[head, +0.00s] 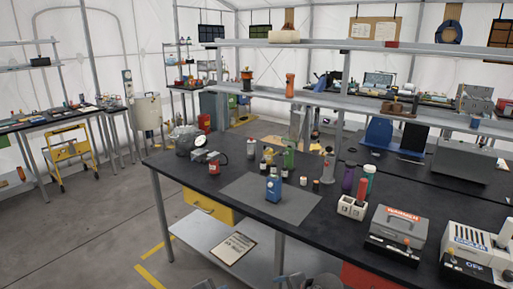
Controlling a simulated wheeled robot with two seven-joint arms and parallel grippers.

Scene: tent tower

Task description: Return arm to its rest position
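Neither of my grippers can be made out in the head view. On the black-topped workbench (225,184), a blue bottle-like item (273,187) stands upright on a grey mat (240,190). Nothing is seen held above the bench.
Several small bottles stand behind the mat, with a red can (214,163) at left. A white two-hole holder (352,207), a grey toolbox (398,232) and a white machine (478,250) fill the right side. A clipboard (234,248) lies on the lower shelf. Floor at left is open.

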